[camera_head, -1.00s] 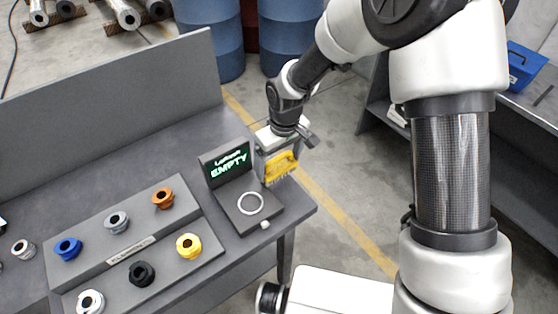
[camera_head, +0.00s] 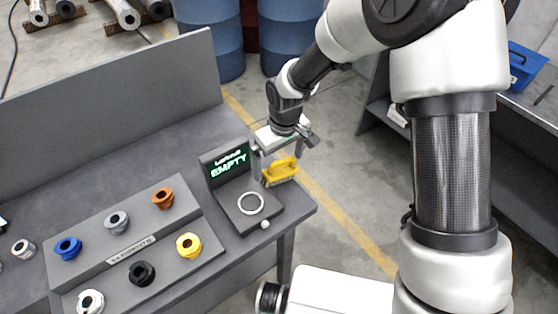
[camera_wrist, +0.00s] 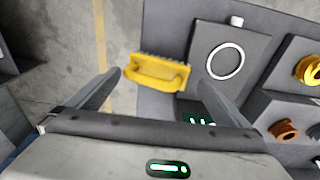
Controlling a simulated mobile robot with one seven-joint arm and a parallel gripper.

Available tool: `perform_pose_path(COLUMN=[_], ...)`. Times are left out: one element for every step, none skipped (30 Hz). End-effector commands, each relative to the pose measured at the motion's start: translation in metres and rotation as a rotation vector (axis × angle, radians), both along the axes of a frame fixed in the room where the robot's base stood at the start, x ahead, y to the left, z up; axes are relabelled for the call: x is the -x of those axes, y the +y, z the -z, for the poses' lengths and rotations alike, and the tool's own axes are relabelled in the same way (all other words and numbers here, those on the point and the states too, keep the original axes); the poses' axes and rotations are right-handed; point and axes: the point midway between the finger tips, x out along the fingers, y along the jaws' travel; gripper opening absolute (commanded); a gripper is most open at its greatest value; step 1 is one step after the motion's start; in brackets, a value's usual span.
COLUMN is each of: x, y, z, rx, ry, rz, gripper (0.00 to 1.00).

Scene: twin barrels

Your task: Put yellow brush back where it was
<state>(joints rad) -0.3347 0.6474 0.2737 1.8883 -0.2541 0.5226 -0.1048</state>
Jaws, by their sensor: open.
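The yellow brush (camera_head: 281,171) is at the far right edge of the grey workbench, just beyond the EMPTY display stand. In the wrist view the brush (camera_wrist: 157,73) lies between my two spread fingertips, its bristles facing away and its handle toward the gripper body. My gripper (camera_head: 280,163) points down over it and is open, with gaps at the brush's ends. One end of the brush appears to reach past the bench edge in the wrist view. I cannot tell whether it rests fully on the bench.
The display stand (camera_head: 229,163) with a white ring (camera_head: 250,203) on its base stands close to the gripper. A grey rack (camera_head: 180,262) with several coloured fittings sits to the left. Blue barrels (camera_head: 213,45) stand behind the bench. Open floor lies to the right.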

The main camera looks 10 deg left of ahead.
Motion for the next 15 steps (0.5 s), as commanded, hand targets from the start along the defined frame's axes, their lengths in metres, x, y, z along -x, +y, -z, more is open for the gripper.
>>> perform_pose_path(x=[-0.001,0.0,0.0,0.001,0.001,0.002,0.003,0.003,0.004,0.004,0.005,0.006,0.006,0.007,0.007], y=[0.0,-0.001,-0.002,-0.003,-0.004,-0.004,-0.005,-0.005,-0.006,-0.007,-0.008,-0.008,-0.008,-0.009,-0.009], z=[-0.011,-0.016,-0.025,-0.032,-0.039,-0.048,-0.055,-0.062,-0.071,-0.077,-0.083,-0.09,-0.095,-0.099,-0.104], rx=[-0.003,-0.003,-0.003,-0.003,-0.002,-0.003,-0.003,-0.003,-0.003,-0.002,-0.002,-0.003,-0.003,-0.003,-0.001], ry=[-0.005,-0.005,-0.006,-0.006,-0.007,-0.006,-0.006,-0.006,-0.006,-0.005,-0.005,-0.005,-0.005,-0.005,-0.003], rz=[0.001,0.001,0.003,0.003,0.002,0.001,0.001,0.002,0.002,0.002,0.002,0.001,0.001,0.001,0.001], gripper=[1.0,1.0,1.0,1.0,1.0,1.0,1.0,1.0,1.0,1.0,1.0,1.0,1.0,1.0,1.0])
